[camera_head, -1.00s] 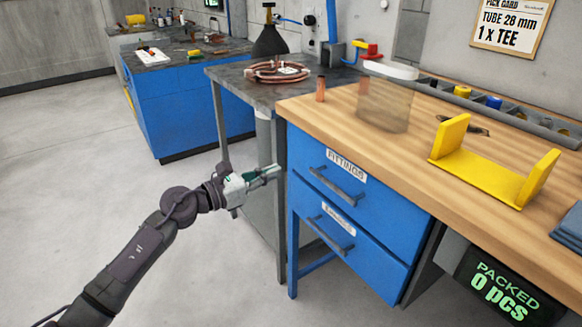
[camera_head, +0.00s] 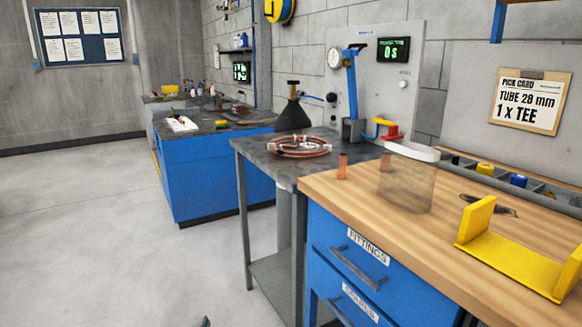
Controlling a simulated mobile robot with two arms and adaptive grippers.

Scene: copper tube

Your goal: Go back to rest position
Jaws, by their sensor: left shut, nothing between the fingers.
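Only a small dark tip of my left gripper (camera_head: 203,322) shows at the bottom edge of the head view, over the floor and left of the blue drawer bench. It is shut and holds nothing; most of it is below the frame. My right gripper is not in view. A short copper piece (camera_head: 342,166) stands upright on the wooden worktop (camera_head: 340,190). A second copper piece (camera_head: 385,161) shows behind the clear bin (camera_head: 405,185). My left gripper is well away from all of these.
A yellow cradle (camera_head: 505,255) stands on the worktop at right. A grey side table (camera_head: 262,150) holds a copper coil (camera_head: 300,147). A blue cabinet (camera_head: 210,180) stands further back. The floor at left (camera_head: 90,230) is clear.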

